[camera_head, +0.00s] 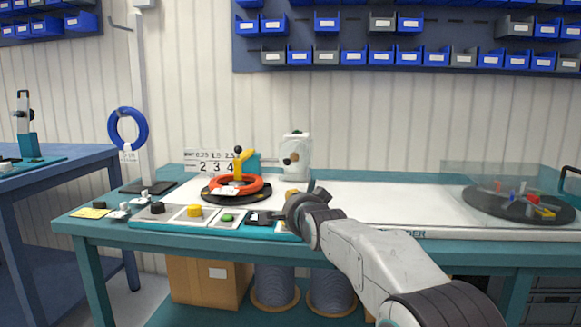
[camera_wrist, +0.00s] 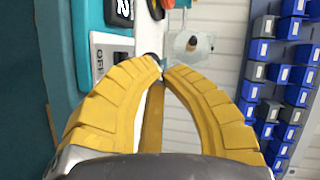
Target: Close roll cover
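The roll cover (camera_head: 462,174) is a clear panel at the right of the bench, around a black round reel (camera_head: 492,205) with small coloured pegs. A dark handle shows at its right edge. I cannot tell its exact angle through the clear material. My gripper (camera_head: 290,198) is over the middle of the bench, well left of the cover and apart from it. In the wrist view its two yellow fingers (camera_wrist: 163,66) curve together with tips almost meeting, and I see nothing held between them. The cover is not visible in the wrist view.
A red cable coil (camera_head: 236,186) lies on a black disc at the left of the bench (camera_head: 440,237). A control panel (camera_head: 165,216) with buttons lines the front edge. A white machine (camera_head: 297,160) stands behind my gripper. The white bench top between gripper and cover is clear.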

